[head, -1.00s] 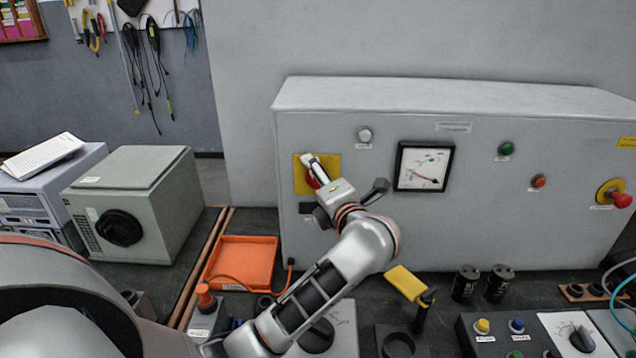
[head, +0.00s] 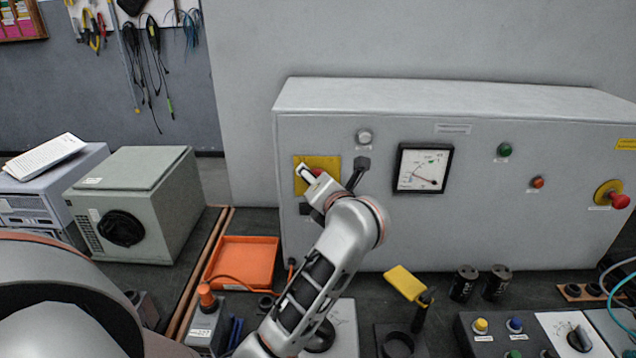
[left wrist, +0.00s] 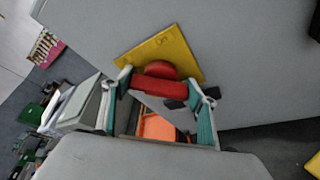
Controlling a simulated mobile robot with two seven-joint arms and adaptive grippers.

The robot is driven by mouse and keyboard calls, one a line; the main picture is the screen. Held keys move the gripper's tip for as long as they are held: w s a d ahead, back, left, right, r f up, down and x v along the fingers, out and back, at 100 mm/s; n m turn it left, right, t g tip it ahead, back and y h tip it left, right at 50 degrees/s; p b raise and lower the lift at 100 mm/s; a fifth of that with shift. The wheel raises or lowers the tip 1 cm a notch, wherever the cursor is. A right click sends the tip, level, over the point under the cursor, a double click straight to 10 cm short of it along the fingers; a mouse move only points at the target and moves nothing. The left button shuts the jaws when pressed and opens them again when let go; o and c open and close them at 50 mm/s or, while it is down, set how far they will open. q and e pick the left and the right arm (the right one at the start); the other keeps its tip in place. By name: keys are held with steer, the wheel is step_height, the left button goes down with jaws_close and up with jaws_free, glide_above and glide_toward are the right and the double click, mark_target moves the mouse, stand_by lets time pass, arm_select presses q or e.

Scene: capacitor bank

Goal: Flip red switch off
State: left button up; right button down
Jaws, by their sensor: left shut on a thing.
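The red switch (left wrist: 159,69) is a rotary handle on a square yellow plate (left wrist: 168,48), at the left of the grey cabinet front. In the head view the yellow plate (head: 301,187) is partly covered by my left gripper (head: 312,175), and only a little red shows. In the left wrist view my left gripper (left wrist: 160,90) has one finger on each side of the red handle bar and is shut on it. The bar lies almost straight across between the fingertips, tilted relative to the plate's edges. My right gripper is not in view.
The grey cabinet (head: 480,235) also carries a dial meter (head: 422,168), a green lamp (head: 504,149) and a red emergency button (head: 620,201). An orange tray (head: 243,262) lies below left. A grey box (head: 165,205) stands further left. Small parts and control boxes crowd the bench.

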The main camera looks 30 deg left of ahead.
arm_select(q)
steer(key=o, duration=1.1)
step_height(320, 180, up, 10)
steer(key=shift+r, duration=0.1)
stand_by(0.3)
